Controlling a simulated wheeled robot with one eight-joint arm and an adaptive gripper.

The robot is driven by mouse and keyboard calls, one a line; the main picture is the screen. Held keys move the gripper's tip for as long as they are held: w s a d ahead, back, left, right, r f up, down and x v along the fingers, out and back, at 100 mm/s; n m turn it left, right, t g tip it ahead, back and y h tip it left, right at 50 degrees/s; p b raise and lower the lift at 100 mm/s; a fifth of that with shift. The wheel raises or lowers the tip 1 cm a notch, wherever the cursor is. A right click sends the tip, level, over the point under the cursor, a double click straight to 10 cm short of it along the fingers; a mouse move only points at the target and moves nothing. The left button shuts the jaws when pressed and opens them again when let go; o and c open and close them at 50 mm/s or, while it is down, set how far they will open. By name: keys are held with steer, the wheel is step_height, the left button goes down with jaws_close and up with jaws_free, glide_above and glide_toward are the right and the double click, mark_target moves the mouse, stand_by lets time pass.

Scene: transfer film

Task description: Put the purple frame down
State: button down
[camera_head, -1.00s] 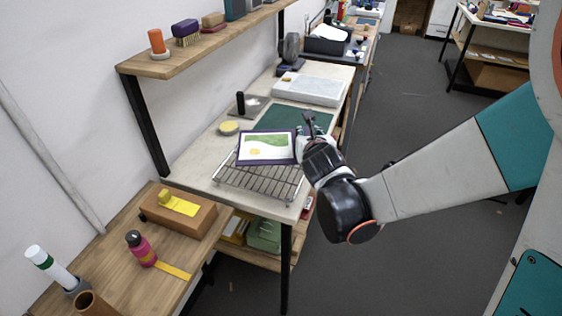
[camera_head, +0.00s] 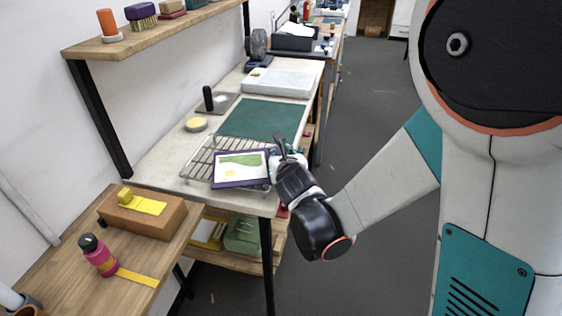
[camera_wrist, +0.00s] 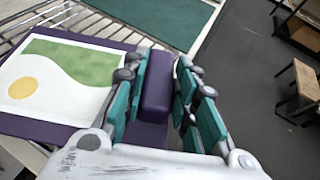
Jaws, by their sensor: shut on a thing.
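The purple frame (camera_head: 240,168) holds a white print with a green wave and a yellow dot. It is over the front right part of a wire rack (camera_head: 198,155) on the pale workbench; I cannot tell whether it touches the wires. My gripper (camera_head: 276,168) is at the frame's right edge. In the wrist view, the fingers of my gripper (camera_wrist: 158,88) are closed on either side of a raised purple part of the frame (camera_wrist: 155,85). The frame looks roughly flat there, with rack wires beyond its far edge.
A green mat (camera_head: 258,118) lies behind the rack, with a yellow round tin (camera_head: 196,125) to its left. A white slab (camera_head: 282,82) lies farther back. A lower wooden bench (camera_head: 150,268) at left holds a brown block (camera_head: 150,218) and a pink bottle (camera_head: 98,255).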

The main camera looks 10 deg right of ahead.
steer(key=shift+f, duration=0.15)
steer(key=c, duration=1.3)
jaws_free()
